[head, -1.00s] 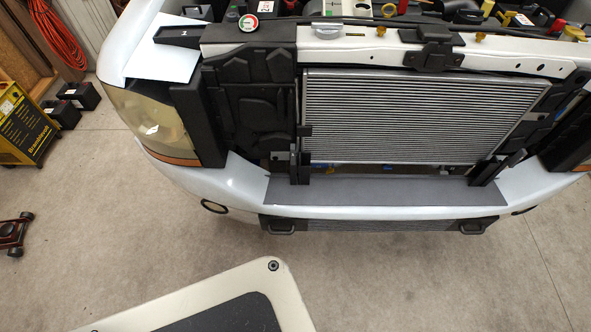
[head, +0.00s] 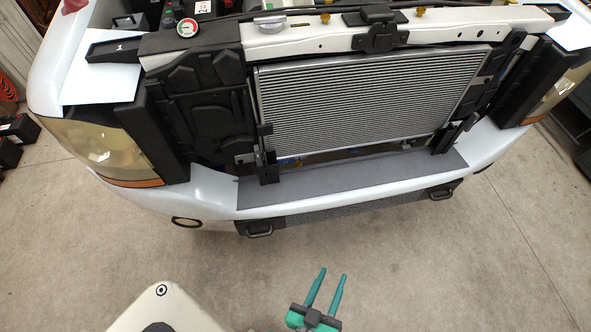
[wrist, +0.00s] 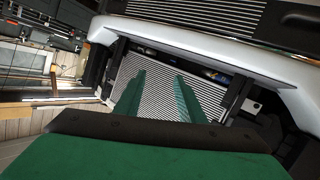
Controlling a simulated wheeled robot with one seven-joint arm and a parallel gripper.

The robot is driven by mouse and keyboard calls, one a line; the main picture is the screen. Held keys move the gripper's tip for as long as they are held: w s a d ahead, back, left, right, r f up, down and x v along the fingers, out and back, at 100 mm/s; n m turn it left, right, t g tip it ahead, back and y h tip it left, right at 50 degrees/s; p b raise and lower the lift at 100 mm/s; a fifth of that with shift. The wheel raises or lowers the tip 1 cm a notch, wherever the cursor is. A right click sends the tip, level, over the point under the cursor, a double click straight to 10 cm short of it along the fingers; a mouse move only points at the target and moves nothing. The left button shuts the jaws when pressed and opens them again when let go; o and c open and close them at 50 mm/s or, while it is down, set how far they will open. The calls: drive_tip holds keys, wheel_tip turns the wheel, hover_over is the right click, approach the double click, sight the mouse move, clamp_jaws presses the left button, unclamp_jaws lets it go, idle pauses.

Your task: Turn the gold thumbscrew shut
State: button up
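Two small gold pieces that look like thumbscrews show in the head view on top of the white crossbar: one left of the black latch (head: 325,17) and one right of it (head: 417,12). I cannot tell which is the task's thumbscrew or how far it is turned. My gripper (head: 333,272) is low in the head view, in front of the bumper and well away from both. Its two teal fingers are apart with nothing between them. In the wrist view the fingers (wrist: 160,75) point toward the radiator; no gold piece shows clearly there.
The white crossbar (head: 290,40) runs above the silver radiator (head: 360,105). The white bumper (head: 350,190) with its dark grey top strip juts out below. A headlight (head: 95,145) is at the left. The concrete floor in front (head: 430,260) is clear.

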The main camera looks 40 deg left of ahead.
drive_tip(key=w+a+f+n+g+y, duration=0.1)
drive_tip(key=w+a+f+n+y, duration=0.3)
drive_tip(key=w+a, duration=0.65)
drive_tip(key=n+g+y, duration=0.1)
drive_tip(key=n+g, duration=0.1)
drive_tip(key=n, duration=0.4)
approach(298, 164)
drive_tip(key=x, duration=0.7)
drive_tip(key=shift+f, duration=0.35)
drive_tip(key=shift+d, duration=0.1)
drive_tip(key=c, duration=0.8)
